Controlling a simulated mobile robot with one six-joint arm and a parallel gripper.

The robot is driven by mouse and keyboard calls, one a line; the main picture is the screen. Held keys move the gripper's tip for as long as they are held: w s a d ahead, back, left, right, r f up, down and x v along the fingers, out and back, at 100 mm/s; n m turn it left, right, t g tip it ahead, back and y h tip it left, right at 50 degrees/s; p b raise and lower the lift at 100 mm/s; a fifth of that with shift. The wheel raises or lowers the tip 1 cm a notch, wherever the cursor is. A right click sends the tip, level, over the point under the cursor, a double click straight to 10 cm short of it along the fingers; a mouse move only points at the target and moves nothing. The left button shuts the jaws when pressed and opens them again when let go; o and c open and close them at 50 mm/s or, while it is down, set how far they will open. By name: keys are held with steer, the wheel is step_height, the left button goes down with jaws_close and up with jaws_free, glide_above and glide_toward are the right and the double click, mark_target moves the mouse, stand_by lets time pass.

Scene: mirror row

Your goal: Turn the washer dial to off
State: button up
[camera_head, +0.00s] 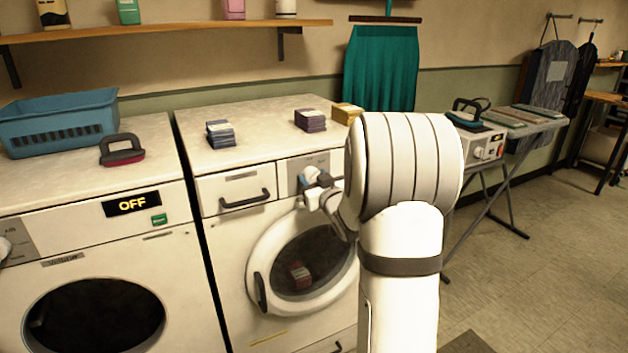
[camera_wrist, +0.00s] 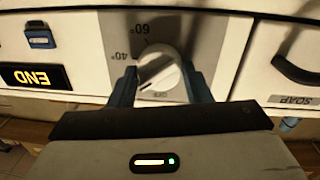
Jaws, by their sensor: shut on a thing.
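The washer (camera_head: 229,268) is the white machine in the middle of the head view, with a round glass door. Its dial (camera_wrist: 160,68) is a pale round knob in the wrist view, which shows the panel upside down. In the head view my gripper (camera_head: 317,182) is at the panel, and my arm hides the panel's right part.
The washer's display (camera_wrist: 36,76) reads END. A soap drawer (camera_wrist: 300,65) with a dark handle sits beside the dial. A left-hand machine (camera_head: 95,240) has a display reading OFF. Folded cloth stacks (camera_head: 220,133) lie on top. An ironing board (camera_head: 535,122) stands right; floor there is open.

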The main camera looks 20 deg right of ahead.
steer(key=c, duration=0.3)
steer(key=shift+f, duration=0.1)
steer(key=shift+b, duration=0.35)
steer(key=n+b, duration=0.1)
steer(key=b, duration=0.2)
steer(key=shift+f+n, duration=0.3)
steer(key=shift+n, duration=0.1)
steer(key=n+b, duration=0.2)
steer(key=b, duration=0.2)
steer(key=shift+f+b, duration=0.1)
steer(key=shift+b, duration=0.2)
steer(key=n+b, duration=0.4)
steer(key=b, duration=0.1)
steer(key=shift+n+t+b, duration=0.3)
steer(key=shift+r+n+y+b, duration=0.2)
steer(key=shift+n+y+b, duration=0.1)
steer(key=shift+n+b, duration=0.65)
steer(key=shift+r, duration=0.1)
